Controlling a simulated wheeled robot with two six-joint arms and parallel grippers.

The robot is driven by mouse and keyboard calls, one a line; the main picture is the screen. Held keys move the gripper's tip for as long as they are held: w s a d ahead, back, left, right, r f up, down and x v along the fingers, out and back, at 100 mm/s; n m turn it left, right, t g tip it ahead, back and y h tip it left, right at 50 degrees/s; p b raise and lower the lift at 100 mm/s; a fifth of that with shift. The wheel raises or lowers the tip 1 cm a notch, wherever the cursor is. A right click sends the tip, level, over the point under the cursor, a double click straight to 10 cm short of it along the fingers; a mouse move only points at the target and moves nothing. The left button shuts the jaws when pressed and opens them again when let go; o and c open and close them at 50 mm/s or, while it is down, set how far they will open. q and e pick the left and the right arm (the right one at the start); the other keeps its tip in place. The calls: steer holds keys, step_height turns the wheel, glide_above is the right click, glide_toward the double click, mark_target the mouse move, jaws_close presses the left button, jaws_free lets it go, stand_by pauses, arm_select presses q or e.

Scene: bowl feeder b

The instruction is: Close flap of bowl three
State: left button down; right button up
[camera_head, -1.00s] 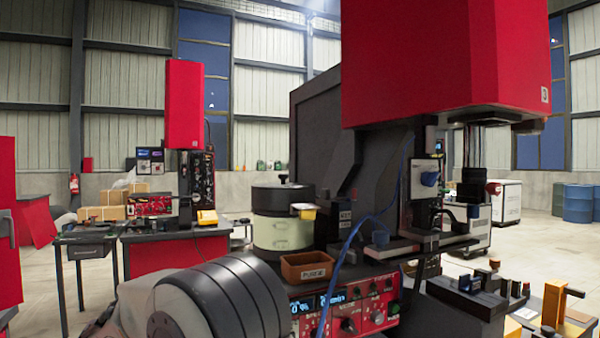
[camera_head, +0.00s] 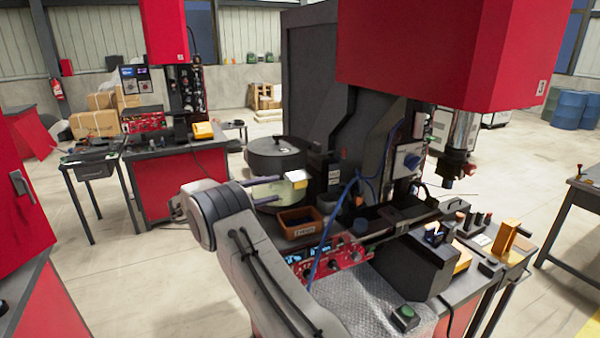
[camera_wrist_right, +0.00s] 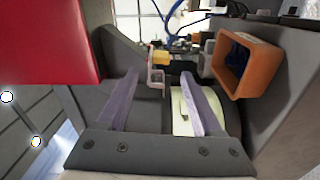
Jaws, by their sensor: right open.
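The bowl (camera_head: 274,150) is a round drum with a black lid and a cream body, left of the dark machine frame. A small white bracket-like flap with a yellow block (camera_head: 296,178) is at its right front. My right gripper (camera_head: 281,190) reaches in from the front left, its two purple-grey fingers apart and pointing at the flap. In the right wrist view the flap (camera_wrist_right: 158,60) stands just beyond and between the open fingertips (camera_wrist_right: 160,76). The cream bowl side (camera_wrist_right: 183,118) is partly behind the right finger. Contact cannot be told. My left gripper is out of view.
A red control panel (camera_head: 335,255) lies in front. A red hood (camera_head: 440,50) overhangs the machine. A blue cable hangs near the bin.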

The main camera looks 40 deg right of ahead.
mark_target(300, 183)
steer(key=p+x, duration=0.4)
steer(key=x, duration=0.4)
steer(key=shift+d+r+p, duration=0.1)
steer(key=shift+d+p, duration=0.2)
steer(key=shift+p, duration=0.05)
steer(key=shift+s+d, duration=0.15)
steer(key=shift+d, duration=0.35)
jaws_close()
